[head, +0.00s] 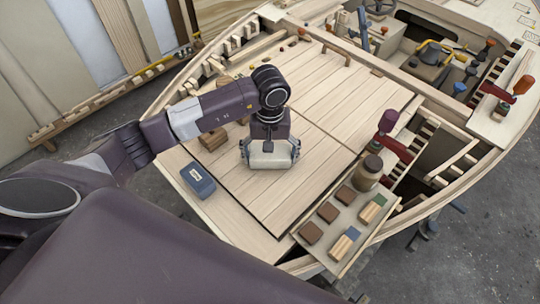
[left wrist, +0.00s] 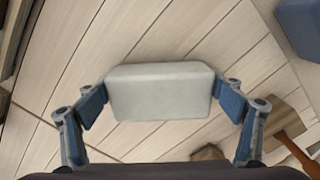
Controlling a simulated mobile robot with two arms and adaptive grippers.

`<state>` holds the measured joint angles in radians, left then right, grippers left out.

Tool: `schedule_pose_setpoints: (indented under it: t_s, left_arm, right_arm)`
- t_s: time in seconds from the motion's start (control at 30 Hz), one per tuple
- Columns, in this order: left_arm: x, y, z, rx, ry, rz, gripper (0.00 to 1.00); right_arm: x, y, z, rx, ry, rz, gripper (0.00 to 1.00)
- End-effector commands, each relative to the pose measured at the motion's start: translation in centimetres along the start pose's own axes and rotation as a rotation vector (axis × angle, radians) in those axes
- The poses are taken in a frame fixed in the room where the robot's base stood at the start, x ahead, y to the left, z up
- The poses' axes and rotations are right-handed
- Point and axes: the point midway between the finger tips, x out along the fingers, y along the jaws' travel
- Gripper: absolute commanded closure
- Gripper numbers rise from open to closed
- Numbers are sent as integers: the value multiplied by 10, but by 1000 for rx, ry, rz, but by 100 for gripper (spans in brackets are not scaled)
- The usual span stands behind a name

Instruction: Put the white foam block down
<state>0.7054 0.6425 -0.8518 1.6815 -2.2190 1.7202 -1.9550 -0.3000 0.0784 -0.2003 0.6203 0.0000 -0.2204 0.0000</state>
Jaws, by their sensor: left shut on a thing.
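The white foam block (head: 269,156) is in my left gripper (head: 270,150), over the light planked deck (head: 310,110) of the hull. In the left wrist view the block (left wrist: 160,92) is a pale rounded slab lying crosswise between the two blue-padded fingers, which press on its short ends. My left gripper (left wrist: 162,103) is shut on it. The gripper points down. Whether the block's underside touches the planks or is a little above them, I cannot tell. My right gripper is not in view.
A blue box (head: 198,180) sits left of the block, with brown wooden pieces (head: 212,138) behind it. A side board (head: 318,257) at front right carries several small blocks and a brown jar (head: 367,174). Clamps line the right. Planks behind and right of the block are bare.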

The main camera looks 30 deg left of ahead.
Motion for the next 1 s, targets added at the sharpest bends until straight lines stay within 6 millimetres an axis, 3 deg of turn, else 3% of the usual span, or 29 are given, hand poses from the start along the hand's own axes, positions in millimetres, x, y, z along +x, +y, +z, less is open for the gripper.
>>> schedule_pose_setpoints:
  t_s: [0.17,0.2,0.33,0.77,1.0]
  left_arm:
    - [4,0,0,0,0,0,34]
    - [4,0,0,0,0,-1,13]
    - [2,0,0,0,-1,-1,0]
    - [-5,0,-1,0,3,2,0]
    - [-53,0,-2,1,8,2,0]
  right_arm:
    - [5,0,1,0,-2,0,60]
    - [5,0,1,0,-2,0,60]
    - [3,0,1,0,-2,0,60]
    - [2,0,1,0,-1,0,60]
    - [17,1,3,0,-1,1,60]
